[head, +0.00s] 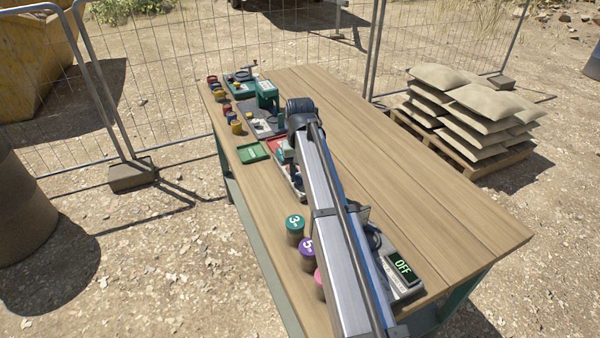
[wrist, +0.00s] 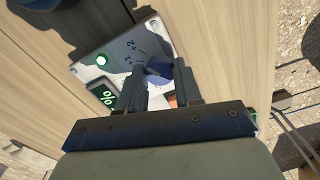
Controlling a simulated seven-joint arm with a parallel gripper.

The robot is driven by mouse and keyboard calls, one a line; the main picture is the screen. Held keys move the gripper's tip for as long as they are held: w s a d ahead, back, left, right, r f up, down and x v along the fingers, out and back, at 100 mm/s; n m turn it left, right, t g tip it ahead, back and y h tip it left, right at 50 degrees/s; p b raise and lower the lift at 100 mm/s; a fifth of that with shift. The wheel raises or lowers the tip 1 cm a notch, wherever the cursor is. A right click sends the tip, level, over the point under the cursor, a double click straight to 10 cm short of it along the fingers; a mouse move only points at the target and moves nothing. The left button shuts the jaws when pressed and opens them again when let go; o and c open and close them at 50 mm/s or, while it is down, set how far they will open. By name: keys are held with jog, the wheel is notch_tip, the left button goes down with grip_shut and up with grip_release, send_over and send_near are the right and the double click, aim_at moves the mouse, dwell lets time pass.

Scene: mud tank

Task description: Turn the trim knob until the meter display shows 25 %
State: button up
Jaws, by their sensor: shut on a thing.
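In the wrist view a light grey meter panel (wrist: 125,52) lies under my gripper (wrist: 161,74). Its dark blue trim knob (wrist: 158,66) sits between my two fingers, which are shut on it. Marks reading "+1" and "+2" are printed beside the knob. The meter display (wrist: 107,97) is partly cut off by the near finger; only a green "%" can be read, so its number is hidden. A green light (wrist: 101,60) glows at the panel's edge. In the head view my arm covers most of the meter and the gripper.
Numbered canisters (head: 295,229) stand left of my arm. A green tray (head: 252,153) and small coloured parts lie farther back. The right side of the wooden table (head: 400,165) is clear.

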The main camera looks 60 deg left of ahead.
aim_at(300, 176)
dwell(0.3)
jog(key=o, duration=1)
jog(key=shift+o, duration=0.2)
jog(key=shift+r, duration=0.15)
notch_tip(300, 176, up, 14)
jog(key=shift+f, duration=0.2)
